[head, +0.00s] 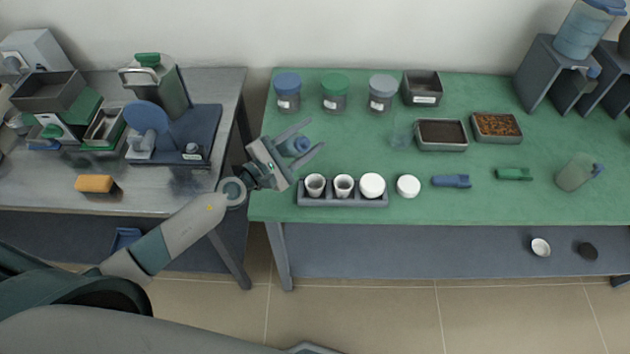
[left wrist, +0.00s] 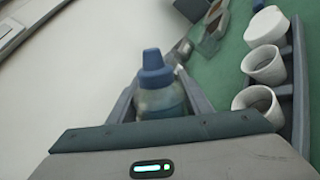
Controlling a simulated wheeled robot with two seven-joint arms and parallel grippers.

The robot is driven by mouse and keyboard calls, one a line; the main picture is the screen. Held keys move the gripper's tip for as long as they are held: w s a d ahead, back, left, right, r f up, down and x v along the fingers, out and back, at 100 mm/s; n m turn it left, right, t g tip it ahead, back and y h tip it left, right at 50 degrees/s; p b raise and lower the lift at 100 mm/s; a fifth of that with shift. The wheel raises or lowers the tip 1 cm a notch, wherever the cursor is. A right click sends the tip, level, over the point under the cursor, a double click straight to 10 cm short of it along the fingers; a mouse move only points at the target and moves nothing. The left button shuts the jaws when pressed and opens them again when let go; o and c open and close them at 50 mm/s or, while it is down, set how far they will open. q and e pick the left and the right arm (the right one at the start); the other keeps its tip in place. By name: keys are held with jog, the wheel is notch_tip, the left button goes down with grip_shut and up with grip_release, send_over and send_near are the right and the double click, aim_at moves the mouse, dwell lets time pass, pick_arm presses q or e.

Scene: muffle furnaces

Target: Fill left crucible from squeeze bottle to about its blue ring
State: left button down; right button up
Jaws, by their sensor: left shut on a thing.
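My left gripper (head: 314,136) is shut on a squeeze bottle (head: 295,146) with a blue cap. The bottle also shows in the left wrist view (left wrist: 155,84), between the fingers; its lower part is hidden by the gripper. In the head view the gripper is above and left of a grey rack (head: 345,201). The left crucible (head: 315,186) is white, open-topped and upright in the rack's left end; it also shows in the left wrist view (left wrist: 257,106). Its contents and blue ring cannot be made out. My right gripper is not in view.
A second open crucible (head: 343,187) and a white-topped one (head: 372,186) share the rack. A white round piece (head: 408,186) is right of it. Lidded jars (head: 335,95) stand behind. A translucent bottle (head: 575,172) is far right. The green mat's front is mostly clear.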

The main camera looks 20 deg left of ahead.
pick_arm(q)
jog(key=shift+w+a+f+m+b, duration=0.1)
jog(key=shift+a+m+b, duration=0.1)
jog(key=shift+m, duration=0.2)
jog(key=shift+w+a+f+m+b, duration=0.1)
jog(key=shift+m+b, duration=0.1)
jog(key=shift+m, duration=0.2)
jog(key=shift+w+a+f+m+b, duration=0.15)
jog(key=shift+f+m+b, duration=0.3)
jog(key=shift+m, duration=0.45)
jog(key=shift+r, duration=0.1)
jog(key=shift+a+f+m+b, duration=0.1)
jog(key=shift+f+m+b, duration=0.3)
jog(key=shift+m, duration=0.4)
jog(key=shift+a+f+m+b, duration=0.1)
jog(key=shift+f+m+b, duration=0.45)
jog(key=shift+m, duration=0.35)
dwell(1.2)
jog(key=shift+r, duration=0.1)
dwell(1.2)
